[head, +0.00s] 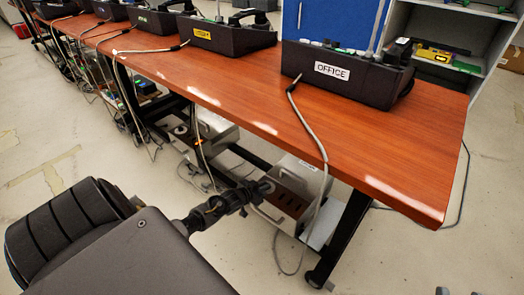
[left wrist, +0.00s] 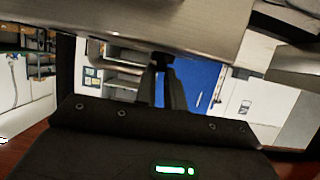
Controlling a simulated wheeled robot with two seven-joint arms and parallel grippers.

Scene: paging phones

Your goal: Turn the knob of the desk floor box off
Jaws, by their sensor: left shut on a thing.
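The desk floor box (head: 300,180) is a light metal box with a dark slotted front, under the near end of the table. My left gripper (head: 262,188) reaches in from the lower left and is at the front of this box. In the left wrist view, the pale box underside (left wrist: 130,27) spans the top. There my left gripper (left wrist: 165,78) has its narrow fingers shut on a small black knob (left wrist: 163,59) at the box edge. The fingers hide most of the knob, so its turn position cannot be told. My right gripper is not clearly in view.
The wooden table (head: 400,150) stands above the box, with a black phone unit marked OFFICE (head: 345,75) on top. A grey cable (head: 315,145) hangs past the box front to the floor. A dark table leg (head: 340,240) is just right. Another metal box (head: 212,132) sits farther back.

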